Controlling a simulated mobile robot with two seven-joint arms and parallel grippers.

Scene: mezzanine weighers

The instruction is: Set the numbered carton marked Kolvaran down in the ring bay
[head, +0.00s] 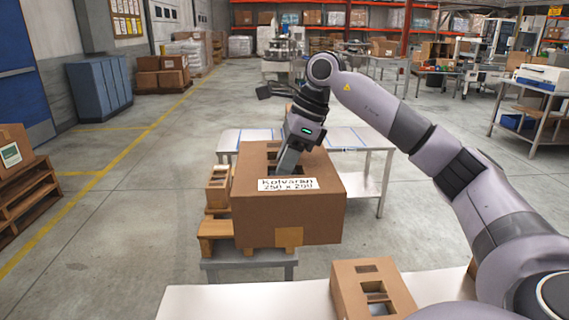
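The Kolvaran carton (290,222) is a large brown box in the middle of the head view. Its white label (288,184) reads "Kolvaran 250 x 200", and slots open in its top. My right gripper (284,167) reaches down to the slotted top and appears shut on the carton; its fingertips are partly hidden. The carton seems held up, overhanging the small grey stand (250,263) below. Behind it, a pale table (345,136) has blue lines marking bays on its top. I cannot make out which bay is the ring bay. My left gripper is not in view.
A smaller slotted carton (350,303) sits on the near white table (240,304). Small wooden pallets (214,230) and another carton (219,187) are just left of the Kolvaran carton. Open floor (130,230) lies to the left. A printer bench (535,105) stands at right.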

